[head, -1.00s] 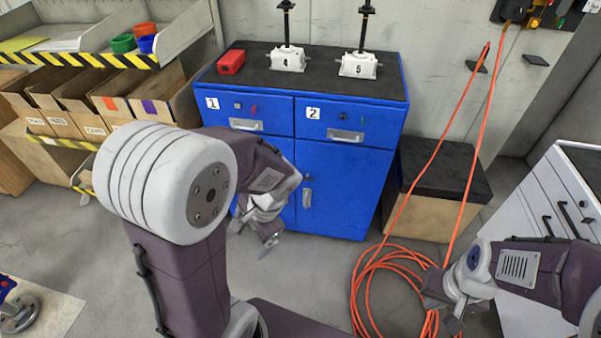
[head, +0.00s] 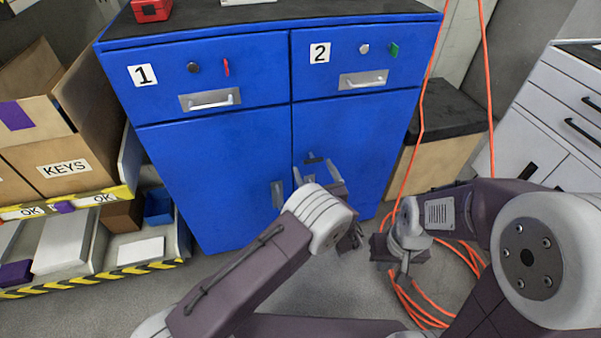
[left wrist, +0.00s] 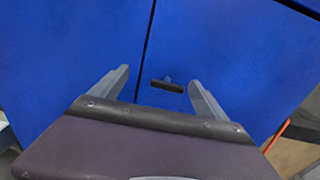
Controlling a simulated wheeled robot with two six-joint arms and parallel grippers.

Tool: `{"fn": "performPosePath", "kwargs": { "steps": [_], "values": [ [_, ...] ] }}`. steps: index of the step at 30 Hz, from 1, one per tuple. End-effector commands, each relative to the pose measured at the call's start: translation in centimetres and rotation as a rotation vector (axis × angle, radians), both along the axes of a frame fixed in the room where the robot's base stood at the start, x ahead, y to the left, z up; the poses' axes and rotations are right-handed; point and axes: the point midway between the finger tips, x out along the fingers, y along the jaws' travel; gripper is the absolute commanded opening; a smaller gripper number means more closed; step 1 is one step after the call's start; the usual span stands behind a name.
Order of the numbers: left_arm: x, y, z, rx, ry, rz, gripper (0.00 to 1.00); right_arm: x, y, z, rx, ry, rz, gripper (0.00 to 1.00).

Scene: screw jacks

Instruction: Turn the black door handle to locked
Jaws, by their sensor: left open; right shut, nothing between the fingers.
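The black door handle (left wrist: 167,86) is a short bar on the right door of the blue cabinet (head: 215,175), just right of the seam between the doors. It lies nearly level in the left wrist view. My left gripper (head: 314,168) is open in front of that door, with one finger on each side of the handle in the left wrist view (left wrist: 160,80). I cannot tell whether the fingers touch it. In the head view the handle (head: 315,159) is small and partly among the fingers. My right gripper (head: 403,272) is shut and empty, low at the right, apart from the cabinet.
A grey pull plate (head: 277,195) is on the left door. Drawers 1 and 2 have metal pulls (head: 210,99) above. An orange hose (head: 425,310) coils on the floor near my right gripper. Shelves with boxes (head: 62,165) stand left, and a white drawer unit (head: 560,120) right.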

Motion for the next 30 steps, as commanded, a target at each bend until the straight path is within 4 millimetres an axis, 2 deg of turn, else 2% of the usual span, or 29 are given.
{"fn": "performPosePath", "kwargs": {
  "steps": [1, 2, 5, 9, 11, 21, 25, 30],
  "values": [
    [-0.6, -1.0, -2.3, 0.011, 0.01, -0.023, 0.85, 0.0, 0.0, -1.6, 0.0, 0.0, 0.0, 0.0],
    [-0.8, -1.4, -2.8, 0.014, 0.014, -0.031, 0.85, 0.0, 0.0, -1.8, 0.0, 0.0, 0.0, 0.0],
    [-1.2, -2.2, -3.1, 0.015, 0.015, -0.047, 0.85, 0.0, 0.0, -2.0, 0.0, 0.0, 0.0, 0.0],
    [-1.0, -2.1, -2.8, 0.014, 0.015, -0.046, 0.85, 0.0, 0.0, -1.9, 0.0, -0.001, 0.0, 0.0],
    [-0.3, -1.8, -3.0, 0.012, 0.014, -0.043, 0.85, 0.0, 0.0, -2.3, 0.0, -0.001, 0.0, 0.0],
    [6.0, 0.3, -3.1, 0.011, 0.014, -0.042, 0.85, 0.0, 0.0, -5.0, 0.0, 0.0, 0.0, 0.0],
    [7.2, 0.7, -2.9, 0.013, 0.014, -0.043, 0.85, 0.0, 0.0, -5.4, 0.0, 0.0, 0.0, 0.0],
    [7.5, 0.7, -2.8, 0.014, 0.016, -0.045, 0.85, 0.0, 0.0, -5.3, 0.0, 0.0, 0.0, 0.0]
  ]
}}
